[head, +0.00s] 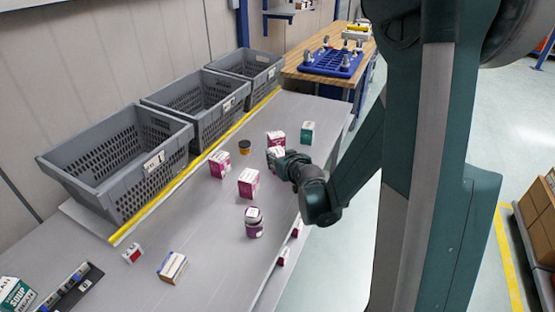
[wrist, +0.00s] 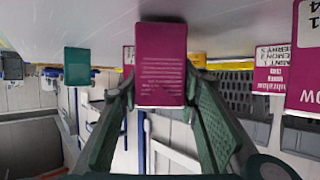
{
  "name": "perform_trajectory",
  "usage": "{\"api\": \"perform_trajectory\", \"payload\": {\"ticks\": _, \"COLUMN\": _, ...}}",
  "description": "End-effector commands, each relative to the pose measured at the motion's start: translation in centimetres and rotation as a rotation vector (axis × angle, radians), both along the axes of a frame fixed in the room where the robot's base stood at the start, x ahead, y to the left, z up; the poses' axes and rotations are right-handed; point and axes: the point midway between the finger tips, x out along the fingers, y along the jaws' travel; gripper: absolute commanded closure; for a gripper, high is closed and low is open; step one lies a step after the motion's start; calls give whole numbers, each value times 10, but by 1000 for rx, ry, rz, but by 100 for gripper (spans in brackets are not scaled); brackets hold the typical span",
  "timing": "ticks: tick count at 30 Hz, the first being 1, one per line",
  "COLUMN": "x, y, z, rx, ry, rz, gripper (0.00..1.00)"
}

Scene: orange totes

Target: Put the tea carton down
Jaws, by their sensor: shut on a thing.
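The tea carton is most likely the magenta carton with pale print (wrist: 162,70) between my fingers in the wrist view. My gripper (wrist: 160,92) is shut on it, with one finger on each side. In the head view my gripper (head: 283,160) is at the right part of the grey bench, and the held carton (head: 273,153) is partly hidden by it. The wrist view is upside down, with the bench top along its upper edge. The carton looks upright and close to the bench; I cannot tell whether it touches.
Near the held carton stand a green carton (head: 307,132), a magenta carton (head: 277,137), two more magenta cartons (head: 220,164) (head: 248,183), a small dark jar (head: 244,147) and a purple jar (head: 254,224). Grey crates (head: 120,165) line the back behind a yellow strip (head: 195,165).

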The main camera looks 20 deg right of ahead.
Motion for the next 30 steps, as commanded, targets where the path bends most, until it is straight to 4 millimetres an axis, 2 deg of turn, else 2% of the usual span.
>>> {"api": "perform_trajectory", "payload": {"ticks": 15, "x": 0, "y": 0, "z": -8, "rx": 0, "ry": 0, "rz": 0, "gripper": 82}}
{"api": "perform_trajectory", "payload": {"ticks": 16, "x": 0, "y": 0, "z": -8, "rx": 0, "ry": 0, "rz": 0, "gripper": 66}}
{"api": "perform_trajectory", "payload": {"ticks": 19, "x": 0, "y": 0, "z": -7, "rx": 0, "ry": 0, "rz": 0, "gripper": 52}}
{"api": "perform_trajectory", "payload": {"ticks": 30, "x": 0, "y": 0, "z": -6, "rx": 0, "ry": 0, "rz": 0, "gripper": 52}}
